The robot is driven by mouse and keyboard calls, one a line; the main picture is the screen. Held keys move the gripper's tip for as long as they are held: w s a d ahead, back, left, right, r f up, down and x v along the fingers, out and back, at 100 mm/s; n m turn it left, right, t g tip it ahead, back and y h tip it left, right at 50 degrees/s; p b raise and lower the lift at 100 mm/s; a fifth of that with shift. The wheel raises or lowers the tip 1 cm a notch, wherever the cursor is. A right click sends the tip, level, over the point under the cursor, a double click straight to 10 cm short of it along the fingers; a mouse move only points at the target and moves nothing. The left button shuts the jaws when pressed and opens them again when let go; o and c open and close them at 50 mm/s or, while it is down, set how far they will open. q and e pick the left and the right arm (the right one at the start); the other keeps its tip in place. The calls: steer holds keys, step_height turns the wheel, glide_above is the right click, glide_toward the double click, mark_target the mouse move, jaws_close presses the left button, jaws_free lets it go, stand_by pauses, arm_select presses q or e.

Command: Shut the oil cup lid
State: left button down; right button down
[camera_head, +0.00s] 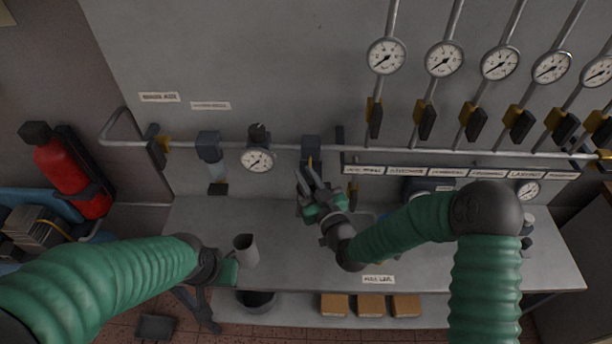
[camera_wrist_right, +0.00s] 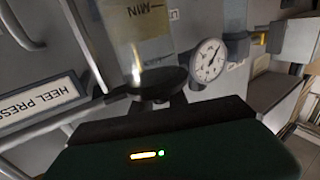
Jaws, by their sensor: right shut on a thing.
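The oil cup (camera_wrist_right: 140,35) shows in the right wrist view as a clear bowl with yellowish contents and a "MIN" mark. A dark round piece at one end of it looks like the oil cup lid (camera_wrist_right: 165,85). In the head view the dark-topped unit (camera_head: 311,146) hangs from the wall pipe. My right gripper (camera_head: 313,187) is at its lower front, shut on what looks like the lid; the fingers hide much of it. My left gripper (camera_head: 226,268) is low at the left, beside a grey open beaker (camera_head: 246,251); its fingers are hidden.
A gauge (camera_head: 257,160) and a clear-bowled filter (camera_head: 211,160) are on the pipe to the left. A label strip (camera_head: 450,171) and several valves with gauges are at the right. The bench (camera_head: 300,260) is mostly clear. A red extinguisher (camera_head: 72,170) stands far left.

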steer(key=shift+w+a+f+m+h+b, duration=0.15)
steer(key=shift+f+m+h+b, duration=0.1)
steer(key=shift+m+h+b, duration=0.25)
steer(key=shift+w+d+m+t+h+b, duration=0.2)
steer(key=shift+w+m+t+h+b, duration=0.2)
steer(key=shift+m+t+h+b, duration=0.45)
steer(key=shift+w+d+r+m+h+b, duration=0.15)
steer(key=shift+m+h+b, duration=0.1)
steer(key=shift+h, duration=0.35)
steer(key=shift+s+d+r+m+h+b, duration=0.1)
steer(key=shift+m+h+b, duration=0.15)
steer(key=shift+h, duration=0.3)
steer(key=shift+w+r, duration=0.1)
steer(key=shift+r, duration=0.05)
